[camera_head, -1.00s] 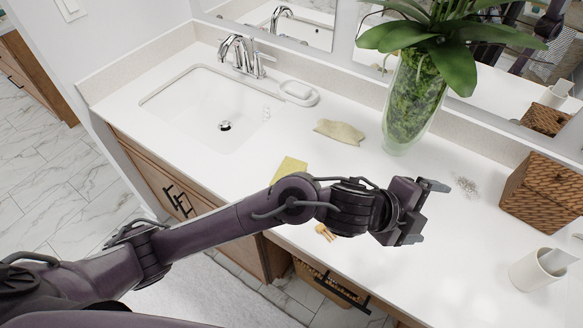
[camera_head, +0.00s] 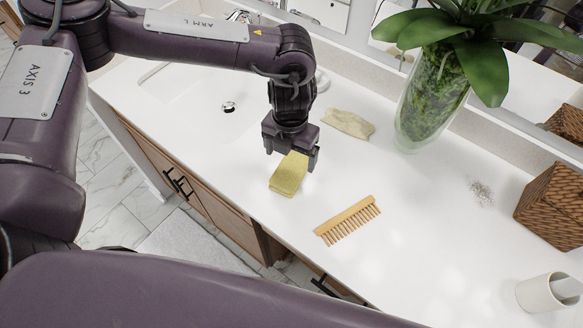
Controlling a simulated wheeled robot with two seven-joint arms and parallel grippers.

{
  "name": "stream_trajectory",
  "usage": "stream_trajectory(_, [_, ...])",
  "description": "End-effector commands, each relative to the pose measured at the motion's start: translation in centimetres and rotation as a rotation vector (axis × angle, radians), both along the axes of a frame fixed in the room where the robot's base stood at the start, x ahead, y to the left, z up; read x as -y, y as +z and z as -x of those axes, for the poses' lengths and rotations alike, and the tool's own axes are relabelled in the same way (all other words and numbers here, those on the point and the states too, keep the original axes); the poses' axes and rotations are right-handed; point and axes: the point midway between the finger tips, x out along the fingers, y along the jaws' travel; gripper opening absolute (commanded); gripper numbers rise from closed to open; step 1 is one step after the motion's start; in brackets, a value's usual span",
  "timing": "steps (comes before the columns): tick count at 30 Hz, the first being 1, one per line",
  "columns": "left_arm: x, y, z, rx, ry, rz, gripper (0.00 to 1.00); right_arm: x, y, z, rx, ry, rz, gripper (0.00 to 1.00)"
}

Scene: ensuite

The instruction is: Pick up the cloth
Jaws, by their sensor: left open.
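A crumpled beige cloth (camera_head: 348,123) lies on the white counter, left of the glass vase. A yellow sponge-like block (camera_head: 289,176) lies nearer the counter's front edge. My left gripper (camera_head: 291,158) points down at the far end of this yellow block, with its open fingers to either side of it. Whether they touch the block cannot be told. The gripper is to the left of and nearer than the cloth, apart from it. The cloth is in full view. My right gripper is not in view.
A wooden comb (camera_head: 347,220) lies right of the yellow block. A glass vase with a plant (camera_head: 432,98) stands behind, right of the cloth. A wicker box (camera_head: 553,205) and a white cup (camera_head: 545,293) are at the right. The sink (camera_head: 205,115) is partly hidden by my arm.

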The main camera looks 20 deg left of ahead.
Motion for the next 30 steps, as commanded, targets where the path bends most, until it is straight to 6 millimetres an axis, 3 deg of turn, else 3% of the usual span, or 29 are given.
stream_trajectory(9, [-0.2,-3.9,-0.2,-0.001,0.000,-0.002,0.87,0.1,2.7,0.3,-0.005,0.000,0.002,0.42])
stream_trajectory(13, [-0.1,-5.7,-0.2,0.000,0.000,0.000,0.87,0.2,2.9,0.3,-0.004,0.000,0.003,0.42])
stream_trajectory(22, [-0.1,-6.4,-0.2,0.002,-0.001,0.001,0.87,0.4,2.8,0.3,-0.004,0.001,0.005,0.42])
stream_trajectory(30, [-0.1,-6.3,-0.3,0.002,0.000,0.001,0.52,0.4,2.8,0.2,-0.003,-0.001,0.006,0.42])
